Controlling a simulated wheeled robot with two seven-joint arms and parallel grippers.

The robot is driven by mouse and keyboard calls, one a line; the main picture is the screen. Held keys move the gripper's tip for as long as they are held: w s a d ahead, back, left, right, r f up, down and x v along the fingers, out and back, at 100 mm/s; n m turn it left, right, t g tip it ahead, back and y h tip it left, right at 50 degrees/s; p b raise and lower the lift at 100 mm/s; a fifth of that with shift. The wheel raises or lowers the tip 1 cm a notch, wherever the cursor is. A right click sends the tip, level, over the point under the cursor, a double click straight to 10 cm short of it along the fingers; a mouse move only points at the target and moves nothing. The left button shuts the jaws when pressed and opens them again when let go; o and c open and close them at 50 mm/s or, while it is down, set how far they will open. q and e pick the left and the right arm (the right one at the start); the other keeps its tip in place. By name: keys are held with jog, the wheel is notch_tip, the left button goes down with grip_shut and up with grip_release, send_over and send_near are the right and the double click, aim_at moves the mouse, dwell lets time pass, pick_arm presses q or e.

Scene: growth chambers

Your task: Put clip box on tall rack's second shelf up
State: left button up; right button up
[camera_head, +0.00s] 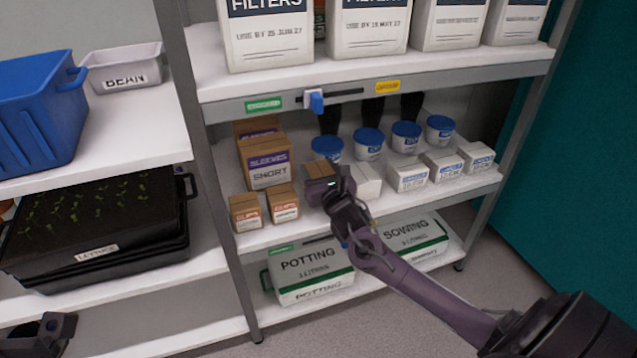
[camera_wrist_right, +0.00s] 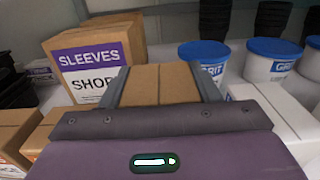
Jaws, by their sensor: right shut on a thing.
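My right gripper (camera_head: 322,184) is over the tall rack's second shelf up (camera_head: 310,227), shut on a small brown box, the clip box (camera_head: 319,169). In the right wrist view the clip box (camera_wrist_right: 160,84) lies between the two fingers, its taped top showing. Its label is hidden, and I cannot tell whether its underside touches the shelf. Two other clip boxes, one left (camera_head: 246,213) and one right (camera_head: 283,204), stand on this shelf to the left. My left gripper (camera_head: 45,333) shows dark at the lower left corner; its jaws are unclear.
A SLEEVES SHORT box (camera_head: 268,170) stands left behind the held box. Blue-lidded tubs (camera_head: 368,146) stand behind, and white boxes (camera_head: 408,177) to the right. FILTERS boxes (camera_head: 370,25) sit on the shelf above; POTTING (camera_head: 312,270) and SOWING bags (camera_head: 413,236) lie below.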

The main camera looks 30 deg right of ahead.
notch_tip(320, 180, down, 4)
jog(key=shift+r+b, duration=0.25)
jog(key=shift+b, duration=0.2)
jog(key=shift+r, duration=0.1)
jog(key=o, duration=1.1)
